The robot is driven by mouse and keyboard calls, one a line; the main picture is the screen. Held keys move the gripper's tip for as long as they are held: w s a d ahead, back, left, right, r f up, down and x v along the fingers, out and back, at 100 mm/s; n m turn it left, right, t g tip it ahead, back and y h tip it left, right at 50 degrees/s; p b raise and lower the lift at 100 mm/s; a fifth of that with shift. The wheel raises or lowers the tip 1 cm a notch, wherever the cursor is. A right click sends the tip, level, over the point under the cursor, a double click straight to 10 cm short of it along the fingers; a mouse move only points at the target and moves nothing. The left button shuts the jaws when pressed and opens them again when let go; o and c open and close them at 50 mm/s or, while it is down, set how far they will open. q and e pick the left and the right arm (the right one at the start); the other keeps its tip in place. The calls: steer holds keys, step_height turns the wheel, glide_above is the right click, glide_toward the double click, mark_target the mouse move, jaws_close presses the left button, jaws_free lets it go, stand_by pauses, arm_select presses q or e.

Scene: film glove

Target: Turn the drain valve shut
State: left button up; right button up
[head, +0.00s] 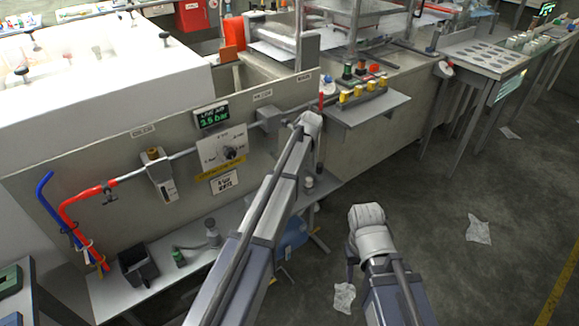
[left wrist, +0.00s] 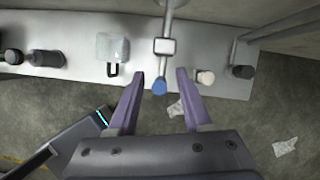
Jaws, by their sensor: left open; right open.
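In the left wrist view a vertical grey pipe with a pale square fitting (left wrist: 165,46) ends in a blue knob (left wrist: 159,87), which looks like the drain valve's handle. My left gripper (left wrist: 160,76) is open, with one purple finger on each side of the knob. I cannot tell whether either finger touches it. In the head view my left arm hides this spot and the left gripper. My right gripper (head: 352,262) barely shows in the head view, low over the floor and apart from the bench; it is open.
A grey shelf (head: 105,296) runs along the panel. A clear jug (left wrist: 113,47), a dark bottle (left wrist: 46,58) and a white cap (left wrist: 206,77) stand near the knob. Papers (head: 479,228) lie on the open floor at right.

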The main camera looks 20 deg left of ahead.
arm_select(q)
steer(key=shift+c, duration=0.2)
jaws_close()
steer(key=shift+s, duration=0.1)
stand_by(0.4)
steer(key=s+a+f+n+t+h+b, duration=0.2)
steer(key=t+h+b, duration=0.6)
steer(key=t+b, duration=0.6)
steer(key=shift+s+a+f+n+t+h+b, duration=0.3)
steer(key=shift+s+f+n+b, duration=0.6)
steer(key=shift+b, duration=3.8)
steer(key=shift+w+d+f, duration=0.1)
steer(key=shift+w+f, duration=0.15)
steer(key=shift+o, duration=0.2)
jaws_free()
steer(key=shift+n, duration=0.3)
